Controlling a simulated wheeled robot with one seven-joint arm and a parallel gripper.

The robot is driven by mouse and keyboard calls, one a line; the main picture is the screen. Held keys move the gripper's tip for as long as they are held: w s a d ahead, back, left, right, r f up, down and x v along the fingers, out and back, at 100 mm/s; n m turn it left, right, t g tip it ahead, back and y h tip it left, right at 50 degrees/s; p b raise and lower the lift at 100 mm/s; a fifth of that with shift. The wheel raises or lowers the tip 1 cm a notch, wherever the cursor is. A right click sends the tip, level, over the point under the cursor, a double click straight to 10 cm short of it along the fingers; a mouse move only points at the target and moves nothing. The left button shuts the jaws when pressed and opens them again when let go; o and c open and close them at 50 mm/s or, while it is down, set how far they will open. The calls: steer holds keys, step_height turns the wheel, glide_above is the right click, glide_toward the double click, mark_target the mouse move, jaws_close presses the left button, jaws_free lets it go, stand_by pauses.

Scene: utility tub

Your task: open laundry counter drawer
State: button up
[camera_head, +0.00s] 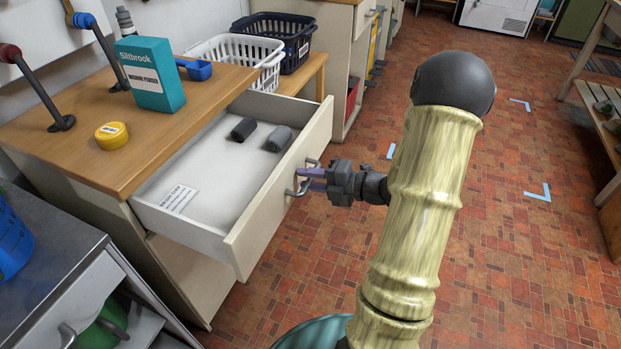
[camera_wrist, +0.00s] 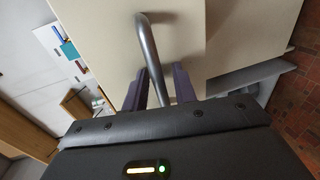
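The laundry counter drawer (camera_head: 283,190) is pulled well out from under the wooden counter top (camera_head: 75,146). Inside it lie two dark rolled items (camera_head: 262,134) and a white printed label or card (camera_head: 179,198). My gripper (camera_head: 308,180) is at the drawer's front, with its fingers at the metal bar handle (camera_head: 299,190). In the wrist view the handle (camera_wrist: 153,55) runs between the two purple-grey fingers (camera_wrist: 165,85), one on each side. Small gaps seem to show there, and I cannot tell whether the fingers press on the bar.
A teal box (camera_head: 150,74), a yellow tin (camera_head: 111,135) and a blue scoop (camera_head: 196,69) stand on the counter. White (camera_head: 240,52) and black baskets (camera_head: 284,30) sit behind. A grey cabinet (camera_head: 45,265) is at lower left.

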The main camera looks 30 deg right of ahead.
steer(key=p+v, duration=0.2)
steer(key=v, duration=1.5)
steer(key=shift+s+p, duration=0.15)
steer(key=shift+p, duration=0.15)
